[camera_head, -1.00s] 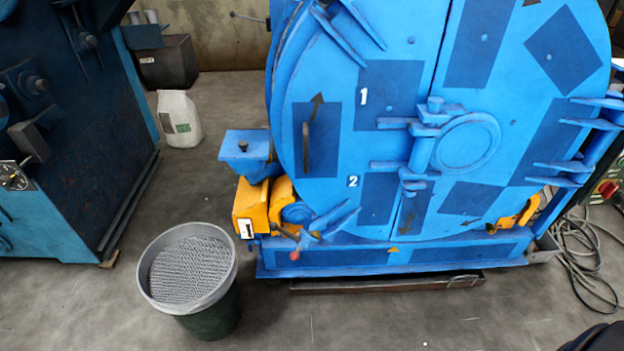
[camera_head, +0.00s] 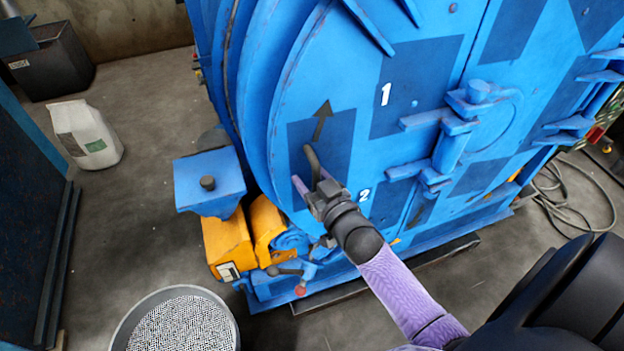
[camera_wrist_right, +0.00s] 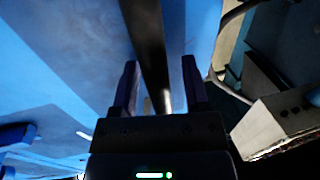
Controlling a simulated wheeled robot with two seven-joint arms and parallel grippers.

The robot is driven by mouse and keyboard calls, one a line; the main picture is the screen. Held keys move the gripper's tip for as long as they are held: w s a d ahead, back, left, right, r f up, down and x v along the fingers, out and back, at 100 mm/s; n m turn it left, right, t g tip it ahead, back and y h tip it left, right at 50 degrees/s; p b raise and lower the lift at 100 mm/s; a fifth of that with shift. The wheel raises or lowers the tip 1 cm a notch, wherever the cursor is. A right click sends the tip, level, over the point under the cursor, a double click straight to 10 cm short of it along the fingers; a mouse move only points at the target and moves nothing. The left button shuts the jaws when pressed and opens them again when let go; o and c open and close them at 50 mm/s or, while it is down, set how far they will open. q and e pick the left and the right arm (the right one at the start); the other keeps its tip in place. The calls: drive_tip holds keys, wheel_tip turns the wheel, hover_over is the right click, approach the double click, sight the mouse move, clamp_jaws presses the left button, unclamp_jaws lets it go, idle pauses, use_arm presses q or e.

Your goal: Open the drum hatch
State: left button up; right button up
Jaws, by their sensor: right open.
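The blue drum hatch (camera_head: 415,95) is a big round door with darker blue patches and the numbers 1 and 2. Its dark bar handle (camera_head: 311,160) stands on the patch with the arrow, at the door's left side. My right gripper (camera_head: 312,182) is at the lower part of this handle. In the right wrist view, the open fingers (camera_wrist_right: 163,88) have the dark handle bar (camera_wrist_right: 149,40) running between them, with gaps seen beside it. The hatch lies flat against the drum. My left gripper is not in view.
A blue box on yellow parts (camera_head: 208,180) juts out left of the hatch. A grey bin of small metal pieces (camera_head: 222,305) stands at the bottom left. A white sack (camera_head: 85,134) is on the floor. Open floor lies left of the drum. A cable (camera_head: 560,200) lies at right.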

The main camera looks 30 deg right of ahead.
clamp_jaws()
idle(1.0)
idle(0.4)
